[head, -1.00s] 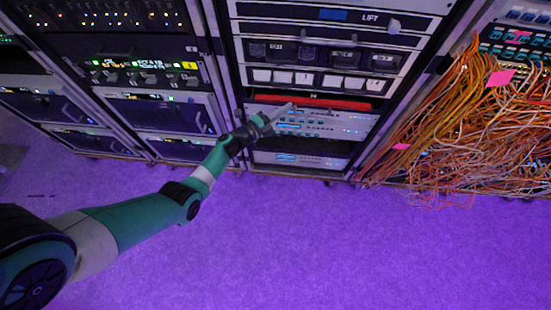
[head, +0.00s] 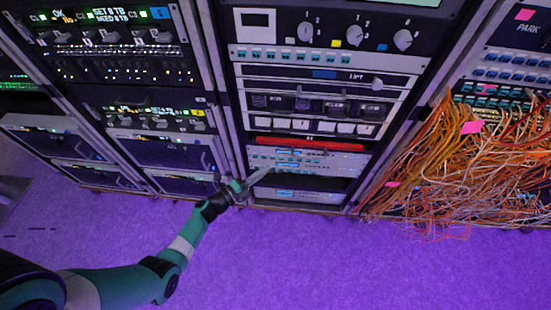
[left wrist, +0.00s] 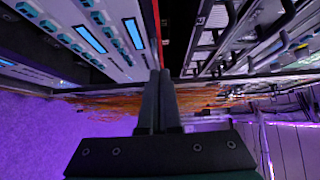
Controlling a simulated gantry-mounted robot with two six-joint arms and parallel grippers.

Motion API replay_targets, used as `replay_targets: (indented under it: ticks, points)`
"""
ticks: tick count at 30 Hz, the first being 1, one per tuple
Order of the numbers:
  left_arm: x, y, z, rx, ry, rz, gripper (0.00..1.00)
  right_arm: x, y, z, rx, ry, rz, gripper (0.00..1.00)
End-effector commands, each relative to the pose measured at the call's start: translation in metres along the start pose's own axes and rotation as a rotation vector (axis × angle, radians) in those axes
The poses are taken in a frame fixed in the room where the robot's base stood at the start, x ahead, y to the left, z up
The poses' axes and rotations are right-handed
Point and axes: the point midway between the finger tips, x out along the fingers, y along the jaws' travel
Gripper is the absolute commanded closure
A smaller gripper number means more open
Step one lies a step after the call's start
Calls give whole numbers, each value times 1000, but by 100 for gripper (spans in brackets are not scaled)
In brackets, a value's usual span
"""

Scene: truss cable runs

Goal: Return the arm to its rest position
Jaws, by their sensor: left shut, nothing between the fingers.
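My left arm (head: 182,248) reaches in from the lower left of the head view. Its gripper (head: 266,172) is in front of the lower part of the middle rack, by the pale units with small blue displays. In the left wrist view the two dark fingers (left wrist: 160,76) lie together, shut with nothing between them. The head view does not clearly show whether the fingertips touch the rack face. My right gripper is in neither view.
A red bar (head: 308,145) lies above the pale units. A tangle of orange cables (head: 450,165) spills from the right rack to the floor. Racks with lit panels (head: 115,40) stand at left. The purple floor (head: 330,260) in front is clear.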

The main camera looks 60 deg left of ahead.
Motion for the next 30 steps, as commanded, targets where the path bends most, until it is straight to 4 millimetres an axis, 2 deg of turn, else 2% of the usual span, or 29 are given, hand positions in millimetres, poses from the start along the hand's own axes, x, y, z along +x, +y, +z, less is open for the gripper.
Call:
replay_targets:
  ticks: [3,6,16,20,23,26,27,29,30]
  points:
    - [-13,0,0,0,0,1,100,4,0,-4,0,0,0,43]
    - [-16,1,-1,1,2,0,100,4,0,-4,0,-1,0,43]
    - [-16,1,-1,1,3,0,100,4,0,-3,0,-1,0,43]
    - [-6,-12,-16,8,45,-9,100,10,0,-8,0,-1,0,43]
    - [25,-52,-38,45,125,-63,100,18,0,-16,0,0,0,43]
    - [61,-120,-64,103,207,-179,100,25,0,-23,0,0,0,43]
    - [73,-152,-74,120,233,-239,100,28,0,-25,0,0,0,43]
    - [89,-202,-88,137,258,-330,100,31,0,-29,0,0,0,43]
    - [97,-236,-97,140,267,-390,100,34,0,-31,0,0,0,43]
